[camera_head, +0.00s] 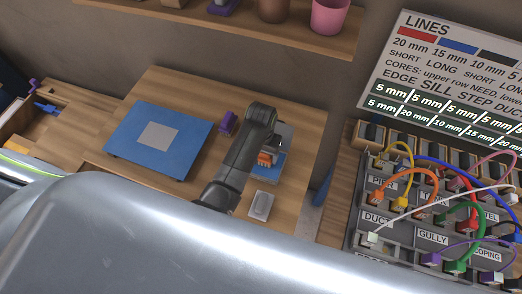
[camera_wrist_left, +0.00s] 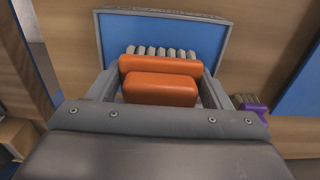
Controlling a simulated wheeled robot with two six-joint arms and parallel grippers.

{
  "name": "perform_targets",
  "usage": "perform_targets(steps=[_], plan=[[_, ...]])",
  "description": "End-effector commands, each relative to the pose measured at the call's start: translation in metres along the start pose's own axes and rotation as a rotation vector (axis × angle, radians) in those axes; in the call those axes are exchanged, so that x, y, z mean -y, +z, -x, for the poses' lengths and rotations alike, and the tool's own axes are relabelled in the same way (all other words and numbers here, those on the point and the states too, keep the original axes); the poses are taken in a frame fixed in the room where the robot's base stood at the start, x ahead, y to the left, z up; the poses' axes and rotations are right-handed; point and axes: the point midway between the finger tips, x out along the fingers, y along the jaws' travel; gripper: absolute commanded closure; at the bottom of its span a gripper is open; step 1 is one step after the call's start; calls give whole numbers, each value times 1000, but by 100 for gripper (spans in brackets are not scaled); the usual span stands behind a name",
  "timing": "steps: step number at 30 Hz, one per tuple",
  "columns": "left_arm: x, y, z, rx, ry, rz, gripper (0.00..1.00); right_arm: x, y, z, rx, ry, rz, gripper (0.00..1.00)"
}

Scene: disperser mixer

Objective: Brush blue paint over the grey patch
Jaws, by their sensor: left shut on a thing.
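The blue board (camera_head: 187,160) lies on the wooden table with the grey patch (camera_head: 159,136) near its middle, plain grey in the head view. My left gripper (camera_head: 266,160) is right of the board, over a blue tray (camera_head: 269,172). In the left wrist view the gripper (camera_wrist_left: 160,85) is shut on an orange-handled brush (camera_wrist_left: 160,65), with pale bristle-like ribs beyond the orange. The tray (camera_wrist_left: 210,42) lies behind them, with a blue inside and grey rim. I cannot tell whether the bristles touch the paint. My right gripper is not in view.
A purple object (camera_head: 228,123) stands between board and tray. A small grey block (camera_head: 261,205) lies in front of the tray. A panel with coloured cables (camera_head: 430,210) stands at the right. A shelf (camera_head: 250,30) with a pink cup (camera_head: 330,15) is above.

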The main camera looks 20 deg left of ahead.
Motion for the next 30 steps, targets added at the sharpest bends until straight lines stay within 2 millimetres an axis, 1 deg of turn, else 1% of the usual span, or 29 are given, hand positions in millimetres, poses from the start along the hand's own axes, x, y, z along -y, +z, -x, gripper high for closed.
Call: perform_targets(steps=[13,30], plan=[[0,0,0,0,0,0,46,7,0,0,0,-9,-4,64],[0,0,-5,-1,0,0,46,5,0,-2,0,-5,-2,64]])
